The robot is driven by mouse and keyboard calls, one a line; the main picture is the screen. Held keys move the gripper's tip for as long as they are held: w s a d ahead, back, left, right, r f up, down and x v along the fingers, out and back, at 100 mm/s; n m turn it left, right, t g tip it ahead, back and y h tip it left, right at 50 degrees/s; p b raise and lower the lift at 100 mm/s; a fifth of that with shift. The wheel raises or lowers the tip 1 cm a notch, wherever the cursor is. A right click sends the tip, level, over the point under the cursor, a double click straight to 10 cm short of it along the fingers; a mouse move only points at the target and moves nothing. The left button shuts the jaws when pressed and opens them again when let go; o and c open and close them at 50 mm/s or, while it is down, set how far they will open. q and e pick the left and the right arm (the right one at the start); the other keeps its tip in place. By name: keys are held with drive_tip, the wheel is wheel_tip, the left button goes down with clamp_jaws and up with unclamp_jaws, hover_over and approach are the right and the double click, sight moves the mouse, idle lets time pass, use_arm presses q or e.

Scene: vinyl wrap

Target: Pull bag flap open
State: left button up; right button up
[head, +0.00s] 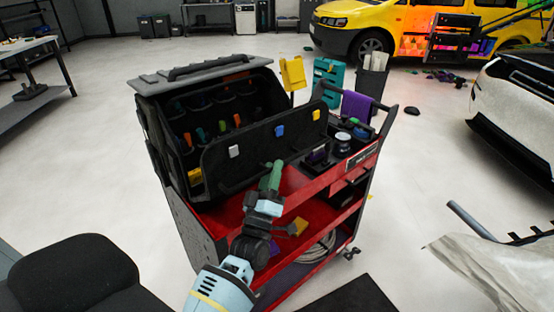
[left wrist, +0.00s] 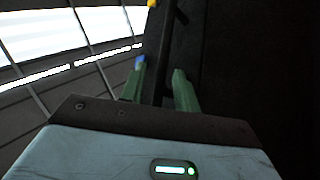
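The black tool bag (head: 180,115) stands on the red cart, with colourful tools showing in its pockets. Its black front flap (head: 262,143) leans outward from the opening and carries white, blue and yellow clips. My left gripper (head: 270,177) is at the flap's lower front edge. In the left wrist view my left gripper (left wrist: 160,88) has its green fingers apart, with a dark strap or bar (left wrist: 168,50) running between them. A gap shows beside that bar, and I cannot tell whether it touches a finger. My right gripper is not in view.
A black chair (head: 75,275) is at lower left, and a pale sheet (head: 500,265) is at lower right. Clear floor lies left of the cart.

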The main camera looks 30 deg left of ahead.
use_arm(q)
drive_tip(key=shift+v, duration=1.15)
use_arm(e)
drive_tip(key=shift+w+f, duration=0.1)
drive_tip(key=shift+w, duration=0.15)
use_arm(q)
drive_tip(key=shift+s, duration=0.1)
drive_tip(key=d+v, duration=0.1)
drive_tip(key=v, duration=0.8)
drive_tip(key=shift+r+b, duration=0.45)
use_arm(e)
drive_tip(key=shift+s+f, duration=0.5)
use_arm(q)
drive_tip(key=shift+s, duration=0.15)
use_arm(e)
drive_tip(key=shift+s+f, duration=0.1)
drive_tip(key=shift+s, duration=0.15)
